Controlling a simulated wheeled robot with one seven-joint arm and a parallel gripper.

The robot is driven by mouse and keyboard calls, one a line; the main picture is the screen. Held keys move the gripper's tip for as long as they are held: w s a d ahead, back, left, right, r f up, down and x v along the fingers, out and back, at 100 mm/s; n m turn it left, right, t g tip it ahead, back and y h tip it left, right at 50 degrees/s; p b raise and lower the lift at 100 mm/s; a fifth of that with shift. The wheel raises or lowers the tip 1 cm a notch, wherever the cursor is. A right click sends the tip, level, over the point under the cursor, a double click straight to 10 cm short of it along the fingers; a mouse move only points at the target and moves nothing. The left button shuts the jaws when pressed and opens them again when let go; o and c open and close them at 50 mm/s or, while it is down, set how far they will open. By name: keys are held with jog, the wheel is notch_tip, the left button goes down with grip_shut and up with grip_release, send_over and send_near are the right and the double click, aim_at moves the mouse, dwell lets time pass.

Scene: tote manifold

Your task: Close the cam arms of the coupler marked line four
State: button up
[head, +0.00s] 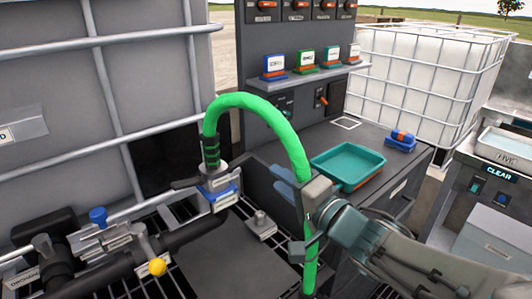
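A bright green hose (255,103) arches up from a grey coupler (214,169) and comes down past my gripper. One dark cam arm (186,183) sticks out to the left of the coupler, and a dark arm-like piece (240,160) reaches out to its right. A blue-and-white tag (220,194) sits below; its marking is too small to read, so I cannot confirm line four. My gripper (280,182) is right of the coupler and apart from it, its pale blue fingers pointing left. The hose partly hides the fingers, and their gap is unclear.
A dark manifold pipe (190,234) with a blue knob (98,215) and a yellow knob (157,266) runs at lower left. A capped stub (261,222) stands right of the coupler. A teal tray (347,166) lies on the bench behind my gripper. A large caged tote fills the left.

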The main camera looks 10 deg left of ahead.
aim_at(246, 158)
jog(key=shift+y, duration=0.3)
jog(key=p+x, duration=0.2)
jog(key=x, duration=0.1)
jog(key=p+x, duration=0.2)
jog(key=x, duration=0.1)
jog(key=shift+s+a+f, duration=0.1)
jog(key=shift+s+a, duration=0.15)
jog(key=w+a+p, duration=0.1)
jog(key=p, duration=0.5)
jog(key=shift+r+g, duration=0.3)
jog(key=shift+w+a+p, duration=0.1)
jog(key=shift+p, duration=0.55)
jog(key=p, duration=0.3)
jog(key=shift+w+a+f+p, duration=0.1)
jog(key=shift+w+a+p, duration=0.05)
jog(key=shift+a+p, duration=0.2)
